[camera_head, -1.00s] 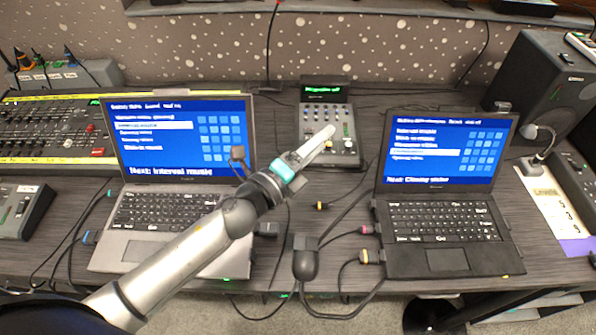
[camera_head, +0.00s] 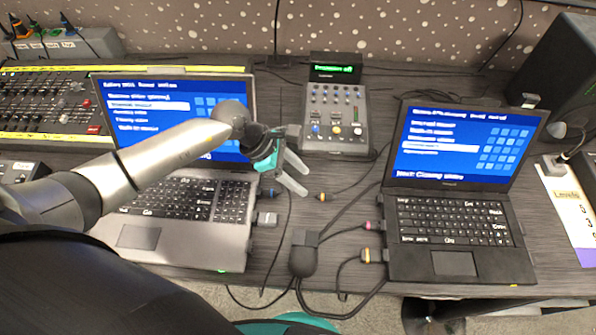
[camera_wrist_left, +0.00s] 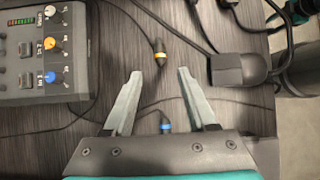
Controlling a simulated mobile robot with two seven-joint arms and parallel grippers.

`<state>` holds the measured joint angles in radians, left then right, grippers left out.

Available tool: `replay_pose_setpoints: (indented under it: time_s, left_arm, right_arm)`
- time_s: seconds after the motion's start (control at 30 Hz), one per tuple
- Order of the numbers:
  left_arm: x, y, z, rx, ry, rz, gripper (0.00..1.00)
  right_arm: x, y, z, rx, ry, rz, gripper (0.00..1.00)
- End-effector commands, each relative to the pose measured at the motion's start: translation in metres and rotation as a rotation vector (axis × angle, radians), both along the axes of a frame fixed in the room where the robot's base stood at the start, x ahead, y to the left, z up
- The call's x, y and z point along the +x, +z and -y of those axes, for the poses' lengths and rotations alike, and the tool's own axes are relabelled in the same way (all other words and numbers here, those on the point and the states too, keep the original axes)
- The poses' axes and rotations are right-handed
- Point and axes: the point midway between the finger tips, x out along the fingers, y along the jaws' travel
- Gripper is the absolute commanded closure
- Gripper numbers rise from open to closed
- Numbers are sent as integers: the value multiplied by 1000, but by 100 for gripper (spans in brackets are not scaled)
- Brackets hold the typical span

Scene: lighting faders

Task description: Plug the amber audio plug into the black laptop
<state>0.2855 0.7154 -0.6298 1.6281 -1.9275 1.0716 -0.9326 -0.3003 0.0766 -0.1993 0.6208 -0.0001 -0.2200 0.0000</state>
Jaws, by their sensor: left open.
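The amber audio plug (camera_head: 322,197), a small dark plug with an amber band, lies on the desk between the two laptops. In the left wrist view the amber plug (camera_wrist_left: 159,50) lies just beyond my fingertips, its cable running up to the left. The black laptop (camera_head: 450,225) stands open at the right. A pink-banded plug (camera_head: 371,226) and a larger amber-banded connector (camera_head: 373,256) sit at its left edge. My left gripper (camera_head: 304,177) is open and empty, left of and above the amber plug; its fingers (camera_wrist_left: 159,73) show in the wrist view. My right gripper is not in view.
A grey laptop (camera_head: 190,250) stands at the left, partly hidden by my arm. A blue-banded plug (camera_wrist_left: 165,122) lies between my fingers in the wrist view. A small mixer (camera_head: 336,120) stands behind. A black cable block (camera_head: 304,255) lies between the laptops.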

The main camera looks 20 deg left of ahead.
Motion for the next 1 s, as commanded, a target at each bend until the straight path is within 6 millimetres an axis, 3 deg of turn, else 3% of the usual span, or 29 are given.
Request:
replay_pose_setpoints:
  time_s: [0.3,0.5,1.0]
  left_arm:
    - [7,-43,26,-3,0,-1,43]
    - [11,-59,38,-4,1,1,43]
    - [12,-64,43,-4,2,-1,45]
  right_arm:
    - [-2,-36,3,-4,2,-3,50]
    - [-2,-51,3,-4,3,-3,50]
    - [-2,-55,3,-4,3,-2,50]
